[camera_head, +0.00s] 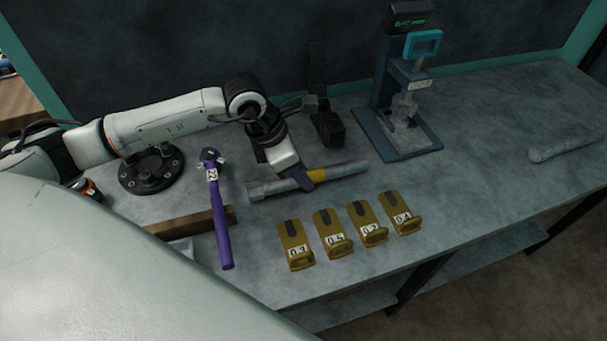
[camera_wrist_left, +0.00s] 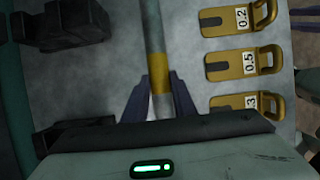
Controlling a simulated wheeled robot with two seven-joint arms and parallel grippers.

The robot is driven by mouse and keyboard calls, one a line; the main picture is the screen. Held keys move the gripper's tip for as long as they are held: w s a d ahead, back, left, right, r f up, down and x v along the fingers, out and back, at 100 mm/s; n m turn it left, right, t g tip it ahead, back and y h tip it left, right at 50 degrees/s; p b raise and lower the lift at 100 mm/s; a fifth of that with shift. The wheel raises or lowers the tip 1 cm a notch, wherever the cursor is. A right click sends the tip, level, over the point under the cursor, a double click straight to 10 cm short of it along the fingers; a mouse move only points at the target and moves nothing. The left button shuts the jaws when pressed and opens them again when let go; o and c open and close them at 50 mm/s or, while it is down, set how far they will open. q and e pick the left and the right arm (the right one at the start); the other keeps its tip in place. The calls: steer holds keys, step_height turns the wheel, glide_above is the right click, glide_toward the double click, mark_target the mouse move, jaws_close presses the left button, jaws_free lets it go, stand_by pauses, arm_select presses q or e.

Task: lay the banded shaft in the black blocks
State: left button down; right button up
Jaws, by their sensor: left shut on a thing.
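The banded shaft (camera_head: 346,169) is a grey rod with a yellow band, with its thicker end at the left in the head view. My left gripper (camera_head: 303,180) is shut on it beside the band. In the left wrist view the shaft (camera_wrist_left: 152,35) runs between the two fingers of my left gripper (camera_wrist_left: 160,98). I cannot tell whether it is clear of the bench. One black block (camera_head: 328,130) stands behind the shaft. The left wrist view shows two black blocks, one upper left (camera_wrist_left: 75,22) and one lower left (camera_wrist_left: 72,135), both apart from the shaft. My right gripper is out of view.
Several labelled yellow holders, such as this one (camera_head: 333,233), line the bench front. A purple-handled hammer-like tool (camera_head: 220,215) lies left of the shaft. A blue-based press (camera_head: 395,110) stands behind right. Another grey rod (camera_head: 567,147) lies far right, with bare bench between.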

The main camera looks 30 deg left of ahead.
arm_select(q)
step_height(320, 180, up, 10)
steer(key=w, duration=0.1)
steer(key=w+a+r+p, duration=0.2)
steer(key=w+a+r, duration=0.1)
steer(key=w+a, duration=0.7)
step_height(320, 180, down, 7)
steer(key=b, duration=0.5)
steer(key=shift+s+a+r, duration=0.2)
steer(key=shift+a, duration=0.2)
steer(key=shift+f, duration=0.2)
